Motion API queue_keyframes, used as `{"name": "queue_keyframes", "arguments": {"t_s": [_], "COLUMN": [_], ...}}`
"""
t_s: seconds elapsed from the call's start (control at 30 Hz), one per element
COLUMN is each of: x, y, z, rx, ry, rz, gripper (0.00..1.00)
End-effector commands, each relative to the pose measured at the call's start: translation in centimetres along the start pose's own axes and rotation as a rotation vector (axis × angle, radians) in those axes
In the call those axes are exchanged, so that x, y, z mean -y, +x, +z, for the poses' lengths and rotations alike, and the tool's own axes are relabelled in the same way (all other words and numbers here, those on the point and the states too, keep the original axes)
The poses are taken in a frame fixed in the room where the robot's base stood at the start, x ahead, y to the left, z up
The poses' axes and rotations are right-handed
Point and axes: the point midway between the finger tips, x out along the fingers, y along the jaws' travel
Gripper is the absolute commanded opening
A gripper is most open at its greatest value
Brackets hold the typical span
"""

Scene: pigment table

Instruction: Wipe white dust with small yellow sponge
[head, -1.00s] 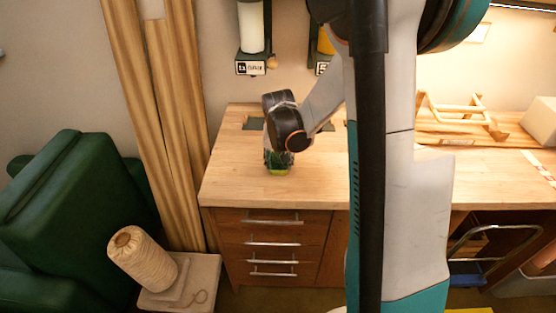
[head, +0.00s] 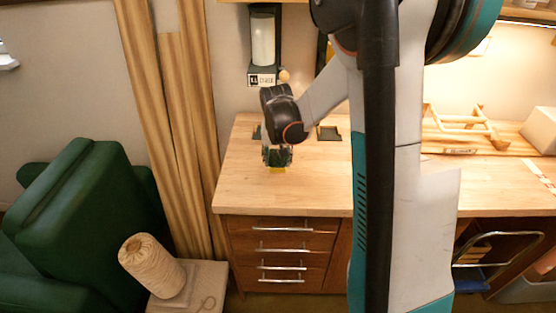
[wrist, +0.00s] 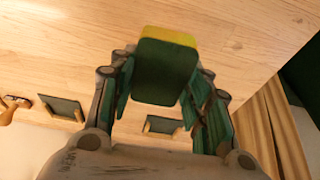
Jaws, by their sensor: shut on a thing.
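My gripper (head: 277,160) is over the left part of the wooden table (head: 250,195), pointing down. In the wrist view my gripper (wrist: 160,95) is shut on the small sponge (wrist: 165,62), which has a dark green face and a yellow edge. In the head view only a thin yellow strip of the sponge (head: 277,171) shows below the fingers. It is at or just above the tabletop; I cannot tell whether it touches. I cannot make out any white dust on the visible wood.
A dark square plate (head: 329,133) lies at the table's back, right of my gripper. A dispenser with a white cylinder (head: 262,40) hangs on the wall behind. A wooden rack (head: 462,125) and a pale box (head: 541,125) stand at the right. The table's front left is clear.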

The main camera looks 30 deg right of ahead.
Motion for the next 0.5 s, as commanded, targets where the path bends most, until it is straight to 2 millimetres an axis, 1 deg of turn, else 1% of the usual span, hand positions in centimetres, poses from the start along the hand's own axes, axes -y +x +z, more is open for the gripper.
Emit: {"name": "queue_keyframes", "arguments": {"t_s": [0.03, 0.3, 0.5], "x": [0.0, 0.1, 0.1], "y": [-0.7, -2.8, -3.0], "z": [-0.3, -1.2, -1.4], "rx": [0.000, 0.000, 0.000], "ry": [0.000, -0.003, -0.003], "rz": [0.000, -0.001, -0.001], "gripper": [0.18, 0.18, 0.18]}}
